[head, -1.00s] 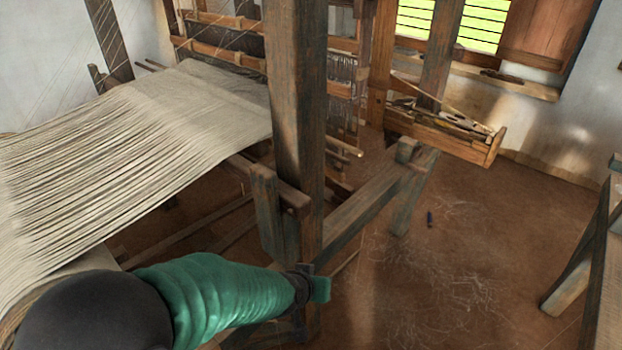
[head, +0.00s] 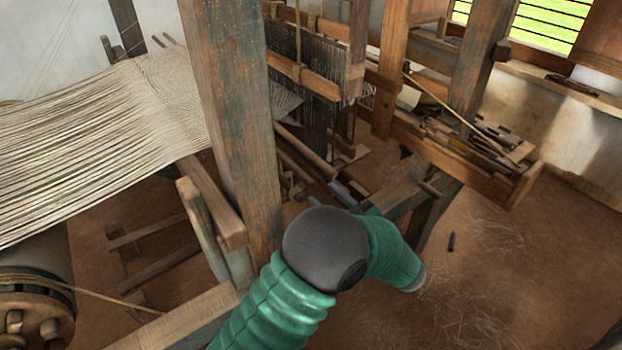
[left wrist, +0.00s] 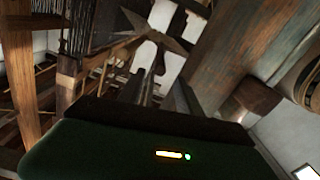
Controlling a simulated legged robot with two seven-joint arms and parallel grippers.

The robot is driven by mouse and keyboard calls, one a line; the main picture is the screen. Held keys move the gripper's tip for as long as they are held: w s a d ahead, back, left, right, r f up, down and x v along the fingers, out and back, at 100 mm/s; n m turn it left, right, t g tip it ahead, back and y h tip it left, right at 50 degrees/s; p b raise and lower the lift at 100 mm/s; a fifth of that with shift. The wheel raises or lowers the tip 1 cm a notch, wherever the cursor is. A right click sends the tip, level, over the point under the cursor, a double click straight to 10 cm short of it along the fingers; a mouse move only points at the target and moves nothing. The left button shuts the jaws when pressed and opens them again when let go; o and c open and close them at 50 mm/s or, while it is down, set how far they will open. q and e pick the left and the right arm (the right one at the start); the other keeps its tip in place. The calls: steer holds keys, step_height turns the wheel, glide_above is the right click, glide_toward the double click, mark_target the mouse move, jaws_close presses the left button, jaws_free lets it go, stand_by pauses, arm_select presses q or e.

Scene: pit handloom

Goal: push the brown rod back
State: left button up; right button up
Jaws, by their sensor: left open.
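The brown rod (head: 305,149) shows in the head view, sticking out of the loom to the right of the thick upright post, with its near end toward me. My left arm, in a green sleeve with a dark joint, reaches in from below. My left gripper (head: 340,190) is partly hidden behind that joint. Its grey fingers are close to the rod's near end; I cannot tell whether they touch it. In the left wrist view my left gripper (left wrist: 165,86) is open, its dark fingers apart. I cannot pick out the rod there. My right gripper is not in view.
The thick wooden post (head: 232,120) stands just left of the rod. The pale warp (head: 100,130) stretches across the left. A wooden tray (head: 480,185) of tools is at right, above a beam (head: 400,200). The floor (head: 490,270) at right is mostly open.

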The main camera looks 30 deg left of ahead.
mark_target(307, 180)
arm_select(q)
steer(key=x, duration=0.5)
steer(key=f+x, duration=0.1)
steer(key=x, duration=0.2)
steer(key=shift+a, duration=0.15)
steer(key=shift+w+a, duration=0.2)
steer(key=shift+a, duration=0.05)
steer(key=shift+w+d+r, duration=0.1)
steer(key=shift+d+r, duration=0.05)
steer(key=shift+r, duration=0.05)
steer(key=shift+d+r, duration=0.3)
steer(key=shift+d, duration=0.25)
steer(key=shift+a+f, duration=0.3)
steer(key=shift+a, duration=0.5)
steer(key=c, duration=0.7)
jaws_close()
steer(key=shift+d, duration=0.1)
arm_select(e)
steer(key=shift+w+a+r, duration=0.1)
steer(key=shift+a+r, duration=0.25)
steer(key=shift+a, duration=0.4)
arm_select(q)
steer(key=shift+d, duration=0.15)
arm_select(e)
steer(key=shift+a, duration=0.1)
